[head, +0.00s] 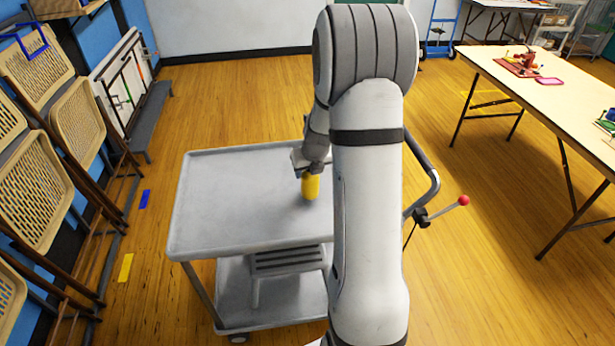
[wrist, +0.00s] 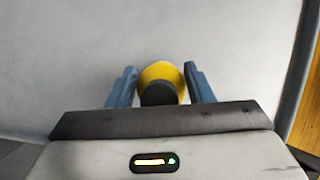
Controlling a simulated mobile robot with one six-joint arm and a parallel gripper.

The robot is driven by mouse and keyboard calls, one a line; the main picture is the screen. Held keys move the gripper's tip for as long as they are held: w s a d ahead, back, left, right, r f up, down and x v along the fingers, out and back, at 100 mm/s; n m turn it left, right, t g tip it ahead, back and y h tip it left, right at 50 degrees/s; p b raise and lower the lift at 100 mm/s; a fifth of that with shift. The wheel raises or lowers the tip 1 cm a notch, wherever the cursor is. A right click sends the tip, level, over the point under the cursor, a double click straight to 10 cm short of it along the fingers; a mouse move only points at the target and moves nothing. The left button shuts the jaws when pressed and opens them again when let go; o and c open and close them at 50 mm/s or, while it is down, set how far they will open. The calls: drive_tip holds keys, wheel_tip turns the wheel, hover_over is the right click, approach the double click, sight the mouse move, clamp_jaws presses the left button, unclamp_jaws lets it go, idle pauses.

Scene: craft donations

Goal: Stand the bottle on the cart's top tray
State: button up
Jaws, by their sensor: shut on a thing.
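The bottle (head: 311,187) is yellow and upright at the right part of the cart's top tray (head: 235,195). Its base appears to be at the tray surface, though I cannot tell whether it touches. My gripper (head: 309,172) is above it and shut on its upper part. In the wrist view the yellow bottle (wrist: 160,72) with its dark cap (wrist: 158,94) sits between the two blue-grey fingers of my gripper (wrist: 160,82). My arm hides part of the cart's right side in the head view.
The tray is otherwise bare, with free room left of the bottle. A grey step stool (head: 287,262) is on the cart's lower shelf. A red-knobbed lever (head: 463,201) sticks out at the cart's right. Folding chairs (head: 40,190) lean at left; a long table (head: 560,95) stands at right.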

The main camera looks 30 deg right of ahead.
wheel_tip(320, 180, down, 2)
drive_tip(key=shift+f, duration=0.15)
drive_tip(key=o, duration=1.1)
